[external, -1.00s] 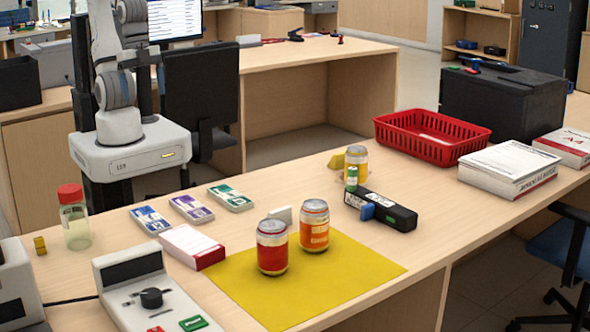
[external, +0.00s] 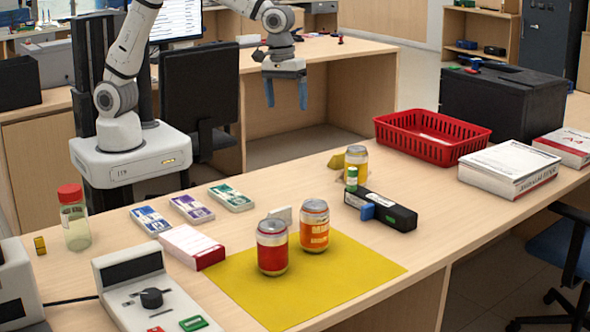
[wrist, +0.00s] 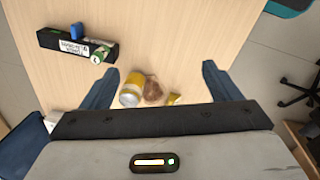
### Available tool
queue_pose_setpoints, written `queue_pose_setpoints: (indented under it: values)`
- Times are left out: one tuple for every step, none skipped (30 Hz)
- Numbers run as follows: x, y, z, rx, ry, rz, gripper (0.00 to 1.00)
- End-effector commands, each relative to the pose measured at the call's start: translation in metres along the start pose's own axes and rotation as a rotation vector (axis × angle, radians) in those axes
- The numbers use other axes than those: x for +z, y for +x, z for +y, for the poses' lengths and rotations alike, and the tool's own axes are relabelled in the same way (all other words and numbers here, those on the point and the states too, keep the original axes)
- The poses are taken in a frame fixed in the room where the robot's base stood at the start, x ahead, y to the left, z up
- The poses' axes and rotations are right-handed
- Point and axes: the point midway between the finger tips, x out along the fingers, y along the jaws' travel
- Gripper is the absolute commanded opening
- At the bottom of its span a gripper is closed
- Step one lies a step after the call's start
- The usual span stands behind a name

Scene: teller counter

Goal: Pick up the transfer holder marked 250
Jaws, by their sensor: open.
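A long black holder (external: 392,215) with a blue block on its side lies on the counter right of the cans. In the wrist view the black holder (wrist: 58,41) shows a white label whose print is too small to read surely, so I cannot confirm the 250. A small green and white cylinder (external: 351,179) stands at its left end. My gripper (external: 286,104) is open and empty, fingers down, in the air behind the counter's far edge. In the wrist view the holder lies ahead and left of my open gripper (wrist: 160,70).
A yellow can (external: 357,160) and a yellow block (external: 337,162) stand near the holder. Two cans (external: 272,247) (external: 314,226) stand on a yellow mat (external: 357,273). A red basket (external: 480,144) is right of the holder. Counter space between holder and basket is clear.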

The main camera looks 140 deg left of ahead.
Motion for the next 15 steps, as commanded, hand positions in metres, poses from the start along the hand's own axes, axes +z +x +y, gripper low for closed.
queue_pose_setpoints:
  values:
    - [-0.031, 0.021, 0.009, -0.016, -0.127, 0.001, 0.84]
    - [-0.048, 0.03, 0.014, -0.022, -0.203, 0.001, 0.84]
    - [-0.07, 0.043, 0.019, -0.03, -0.304, 0.003, 0.84]
    - [-0.087, 0.053, 0.021, -0.037, -0.379, 0.004, 0.84]
    - [-0.104, 0.063, 0.023, -0.042, -0.454, 0.006, 0.84]
    - [-0.127, 0.078, 0.024, -0.051, -0.554, 0.008, 0.84]
    - [-0.143, 0.088, 0.024, -0.056, -0.627, 0.01, 0.84]
    - [-0.159, 0.098, 0.023, -0.062, -0.696, 0.012, 0.84]
    - [-0.179, 0.111, 0.021, -0.068, -0.785, 0.015, 0.84]
    - [-0.193, 0.121, 0.019, -0.073, -0.848, 0.017, 0.84]
    - [-0.206, 0.13, 0.017, -0.077, -0.905, 0.019, 0.84]
    - [-0.221, 0.14, 0.014, -0.081, -0.975, 0.022, 0.84]
    - [-0.231, 0.147, 0.011, -0.085, -1.02, 0.024, 0.84]
    - [-0.239, 0.153, 0.009, -0.088, -1.06, 0.026, 0.84]
    - [-0.249, 0.16, 0.006, -0.09, -1.105, 0.028, 0.84]
